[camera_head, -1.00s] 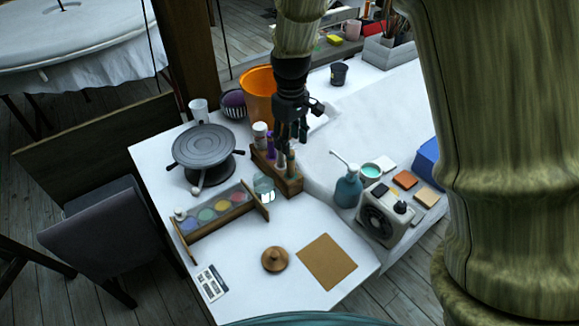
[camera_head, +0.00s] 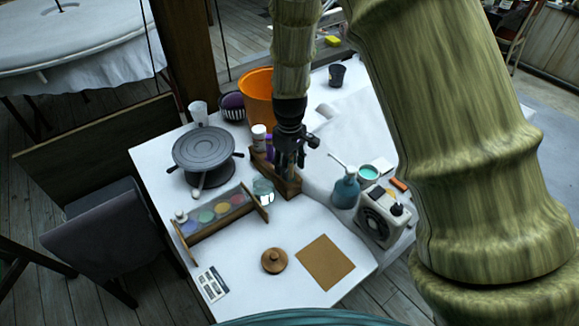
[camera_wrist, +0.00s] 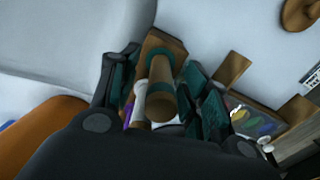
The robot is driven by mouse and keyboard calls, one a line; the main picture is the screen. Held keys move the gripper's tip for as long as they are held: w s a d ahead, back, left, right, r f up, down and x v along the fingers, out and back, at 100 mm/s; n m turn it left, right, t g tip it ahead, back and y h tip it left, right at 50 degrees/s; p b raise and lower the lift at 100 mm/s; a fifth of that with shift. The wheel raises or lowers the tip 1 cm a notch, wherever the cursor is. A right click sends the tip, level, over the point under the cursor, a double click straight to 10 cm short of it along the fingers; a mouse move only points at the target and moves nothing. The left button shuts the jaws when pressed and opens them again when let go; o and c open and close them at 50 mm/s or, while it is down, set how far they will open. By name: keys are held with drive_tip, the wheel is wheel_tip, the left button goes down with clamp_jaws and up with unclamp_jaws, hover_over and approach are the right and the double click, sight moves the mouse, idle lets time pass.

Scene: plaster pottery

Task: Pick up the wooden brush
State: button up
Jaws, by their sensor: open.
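The wooden brush (camera_wrist: 160,88) shows in the wrist view as a wooden, round-ended handle with a teal band. It stands in a wooden holder (camera_head: 291,188) beside other upright tools and bottles. My gripper (camera_wrist: 164,80) is open, with one finger on each side of the handle. I cannot tell whether either finger touches it. In the head view my gripper (camera_head: 289,163) is over the holder and hides most of the brush.
A white bottle (camera_head: 258,138) and a purple bottle (camera_head: 270,147) stand close beside my gripper. An orange bucket (camera_head: 257,92) is behind. A glass jar (camera_head: 263,188) and paint box (camera_head: 215,214) are left; a blue spray bottle (camera_head: 345,190) is right.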

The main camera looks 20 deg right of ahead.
drive_tip(key=shift+f, duration=0.55)
drive_tip(key=c, duration=1)
drive_tip(key=shift+r+b, duration=0.75)
drive_tip(key=shift+r, duration=4.3)
